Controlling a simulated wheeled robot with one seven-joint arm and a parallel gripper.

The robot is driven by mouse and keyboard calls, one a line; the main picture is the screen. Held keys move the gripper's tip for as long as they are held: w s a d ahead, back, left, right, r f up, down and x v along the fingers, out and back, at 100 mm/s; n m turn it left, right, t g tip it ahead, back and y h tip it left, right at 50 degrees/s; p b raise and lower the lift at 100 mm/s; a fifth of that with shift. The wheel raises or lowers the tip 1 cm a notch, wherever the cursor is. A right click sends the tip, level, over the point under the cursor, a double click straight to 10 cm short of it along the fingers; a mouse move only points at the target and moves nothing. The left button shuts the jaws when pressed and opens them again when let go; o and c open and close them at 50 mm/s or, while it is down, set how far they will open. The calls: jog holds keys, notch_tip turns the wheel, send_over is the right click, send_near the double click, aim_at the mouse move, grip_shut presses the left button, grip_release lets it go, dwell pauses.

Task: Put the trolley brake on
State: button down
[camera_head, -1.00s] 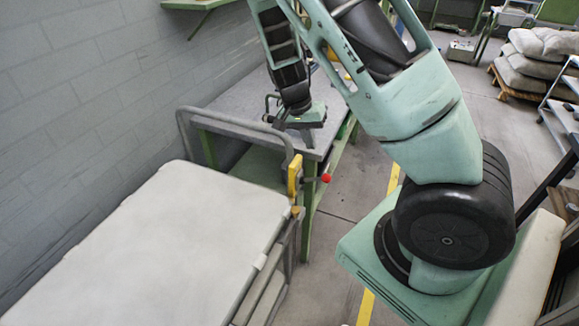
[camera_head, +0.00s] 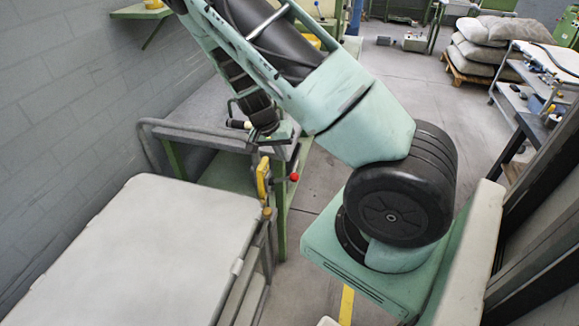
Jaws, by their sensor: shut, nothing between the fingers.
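The trolley (camera_head: 140,250) has a pale flat top and a grey tube handle (camera_head: 165,125) at its far end. At its far right corner is a yellow bracket (camera_head: 263,178) with a lever ending in a red knob (camera_head: 294,177), which looks like the brake. The lever sticks out to the right of the bracket. My gripper (camera_head: 263,146) is shut and empty, above the bracket and close to the handle bar. Its fingertips are small and dark here, so I cannot tell whether they touch anything.
A green-framed workbench (camera_head: 200,135) stands behind the trolley, against the grey brick wall (camera_head: 60,110). A grey shelved cart (camera_head: 530,90) and stacked sacks (camera_head: 490,45) are at the far right. The floor (camera_head: 395,90) beyond my arm is mostly clear.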

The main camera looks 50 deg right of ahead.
aim_at(292, 174)
jog(key=p+x, duration=0.1)
jog(key=x, duration=0.6)
jog(key=shift+f+p, duration=0.15)
jog(key=shift+p, duration=0.25)
jog(key=shift+w+f, duration=0.1)
